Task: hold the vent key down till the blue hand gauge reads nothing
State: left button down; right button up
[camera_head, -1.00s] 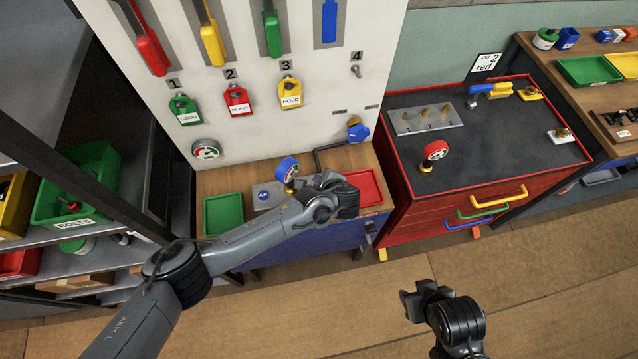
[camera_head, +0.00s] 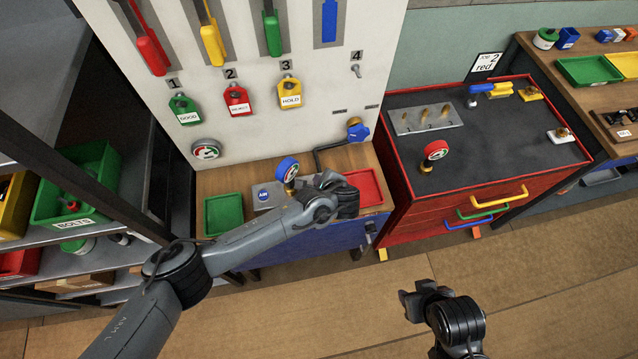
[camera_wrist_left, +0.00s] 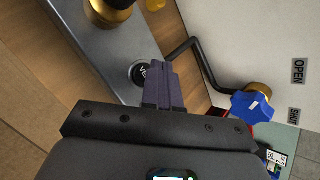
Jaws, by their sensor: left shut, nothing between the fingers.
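The blue-rimmed hand gauge (camera_head: 287,170) stands upright on the grey plate on the wooden bench. Its dial faces the head camera, but its needle is too small to read. In the left wrist view, the round black vent key (camera_wrist_left: 139,73) sits on the grey plate, its lettering partly covered by the fingers. My left gripper (camera_head: 346,203) is shut and empty. Its fingertips (camera_wrist_left: 158,68) overlap the key's edge in the left wrist view; I cannot tell whether they press it. My arm hides the key in the head view. My right gripper (camera_head: 407,302) is low, over the floor.
The plate lies between a green tray (camera_head: 224,214) and a red tray (camera_head: 366,188). A bent dark pipe (camera_head: 329,148) leads to a blue valve knob (camera_head: 358,132) by the board. A red-rimmed gauge (camera_head: 436,150) stands on the red cabinet to the right.

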pick_arm(q)
jog(key=shift+f, duration=0.35)
dwell(0.3)
jog(key=shift+f+b, duration=0.35)
jog(key=shift+b, duration=0.1)
dwell(0.4)
dwell(0.8)
jog(key=shift+r, duration=0.1)
dwell(0.6)
jog(key=shift+r+p, duration=0.7)
jog(key=shift+p, duration=0.1)
